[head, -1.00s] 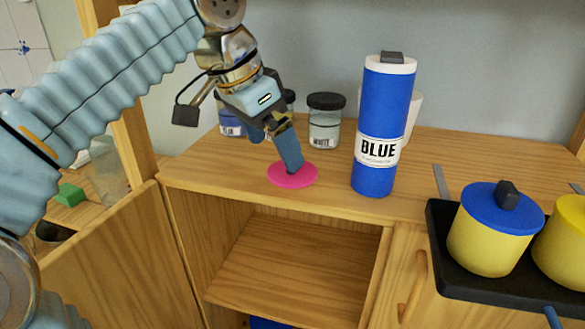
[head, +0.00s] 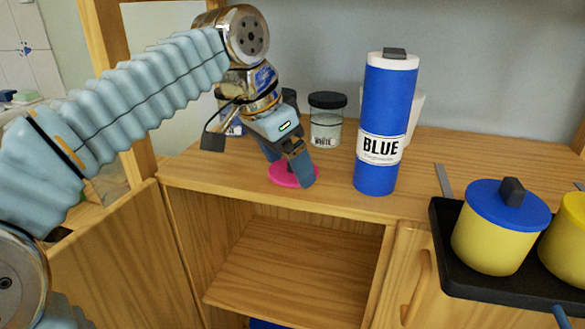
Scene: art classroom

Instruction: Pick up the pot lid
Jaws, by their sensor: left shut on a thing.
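A flat pink pot lid (head: 281,179) is on the wooden cabinet top, left of the blue bottle. My left gripper (head: 293,171) points down over it and is shut on it at the middle. The fingers cover the lid's centre and part of its right side, so the grip itself is mostly hidden. The lid looks level and at the height of the cabinet top; I cannot tell if there is a gap under it. My right gripper is not in view.
A tall blue paint bottle (head: 385,125) stands just right of the lid. A jar with a black cap (head: 327,120) and other jars stand behind the gripper. At right, a black tray (head: 440,235) holds a yellow pot with a blue lid (head: 508,205) and another yellow pot (head: 566,245). Open shelves lie below.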

